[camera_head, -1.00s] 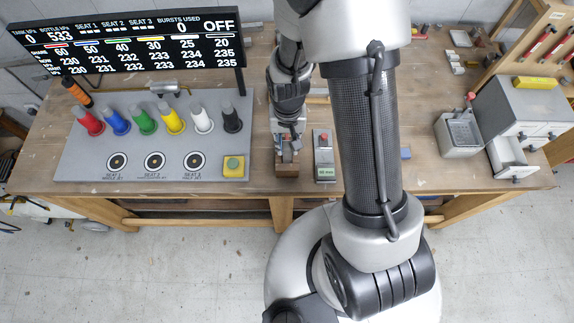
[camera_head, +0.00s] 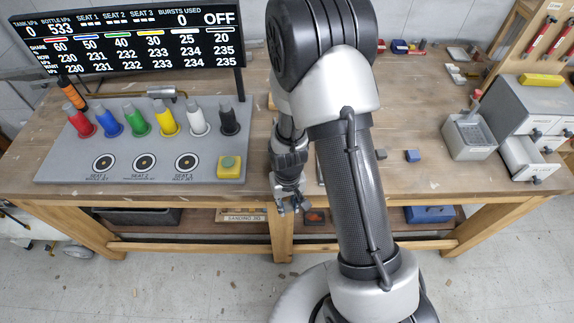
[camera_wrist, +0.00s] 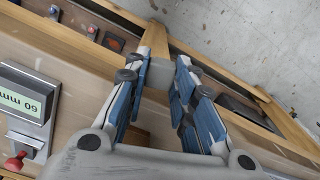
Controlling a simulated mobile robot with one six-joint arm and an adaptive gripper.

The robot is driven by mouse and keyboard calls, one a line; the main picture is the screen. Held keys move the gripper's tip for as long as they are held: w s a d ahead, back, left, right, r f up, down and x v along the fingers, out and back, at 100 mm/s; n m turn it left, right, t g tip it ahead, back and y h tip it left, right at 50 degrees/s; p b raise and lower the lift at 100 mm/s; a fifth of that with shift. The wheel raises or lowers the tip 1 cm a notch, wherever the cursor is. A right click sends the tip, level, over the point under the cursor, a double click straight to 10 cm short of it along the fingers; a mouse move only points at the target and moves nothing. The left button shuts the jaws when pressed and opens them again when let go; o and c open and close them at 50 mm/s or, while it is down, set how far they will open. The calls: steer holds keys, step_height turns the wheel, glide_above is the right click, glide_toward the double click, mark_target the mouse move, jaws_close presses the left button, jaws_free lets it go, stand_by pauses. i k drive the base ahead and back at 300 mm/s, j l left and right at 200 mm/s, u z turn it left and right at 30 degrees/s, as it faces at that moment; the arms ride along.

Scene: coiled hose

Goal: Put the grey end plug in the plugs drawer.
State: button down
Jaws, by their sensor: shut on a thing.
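My gripper (camera_head: 294,208) hangs at the front edge of the workbench in the head view. In the wrist view its blue-padded fingers (camera_wrist: 160,66) stand apart with a small grey piece, seemingly the grey end plug (camera_wrist: 159,75), between their tips. The plug is too small to make out in the head view. A grey drawer cabinet (camera_head: 528,100) stands at the right of the bench. Its lower drawer (camera_head: 531,156) is pulled out toward the front; its label cannot be read, so I cannot tell if it is the plugs drawer.
A grey bin (camera_head: 469,138) stands left of the cabinet. A panel (camera_head: 140,165) with coloured plugs fills the left side.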

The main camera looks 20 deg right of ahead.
mark_target(413, 155)
steer(key=k+l, duration=0.15)
steer(key=l, duration=0.2)
steer(key=k+l+z, duration=0.15)
steer(key=l, duration=0.25)
steer(key=k+l, duration=0.1)
steer(key=l, duration=0.25)
steer(key=k+l+z, duration=0.1)
steer(key=l, duration=0.3)
